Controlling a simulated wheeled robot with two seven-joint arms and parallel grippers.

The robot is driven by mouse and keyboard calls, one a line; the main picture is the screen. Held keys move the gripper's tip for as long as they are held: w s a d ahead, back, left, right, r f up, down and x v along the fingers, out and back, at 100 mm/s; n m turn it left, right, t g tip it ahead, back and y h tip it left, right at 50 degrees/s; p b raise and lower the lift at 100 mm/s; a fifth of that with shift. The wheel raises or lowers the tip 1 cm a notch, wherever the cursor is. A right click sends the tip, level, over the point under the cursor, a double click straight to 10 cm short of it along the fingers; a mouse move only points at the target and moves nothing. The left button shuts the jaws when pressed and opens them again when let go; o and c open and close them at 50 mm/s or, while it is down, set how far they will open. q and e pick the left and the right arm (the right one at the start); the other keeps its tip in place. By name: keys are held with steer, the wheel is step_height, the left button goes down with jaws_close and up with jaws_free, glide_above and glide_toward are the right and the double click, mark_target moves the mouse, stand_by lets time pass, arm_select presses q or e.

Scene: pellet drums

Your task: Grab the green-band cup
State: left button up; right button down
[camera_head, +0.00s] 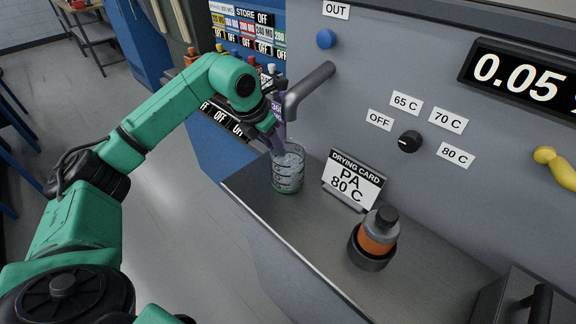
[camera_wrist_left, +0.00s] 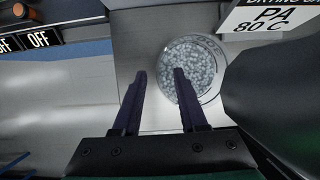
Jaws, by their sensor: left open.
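The clear cup (camera_head: 288,172) with a green band at its base stands upright on the grey metal shelf under the spout. In the left wrist view the cup (camera_wrist_left: 204,78) is seen from above and holds pale pellets. My left gripper (camera_head: 279,138) is open beside the cup's upper rim in the head view. In the left wrist view one finger of the gripper (camera_wrist_left: 159,75) overlaps the cup's mouth and the other lies left of it. I cannot tell whether a finger touches the cup. My right gripper is not in view.
A drying card (camera_head: 354,181) reading PA 80 C stands right of the cup. An orange bottle with a dark cap (camera_head: 378,232) sits in a dark holder farther right. The metal spout (camera_head: 308,88) hangs above the cup. The shelf (camera_head: 262,193) has bare room in front.

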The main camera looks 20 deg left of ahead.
mark_target(282, 159)
arm_select(q)
steer(key=x, duration=0.3)
steer(key=shift+s+f, duration=0.1)
jaws_close()
stand_by(1.2)
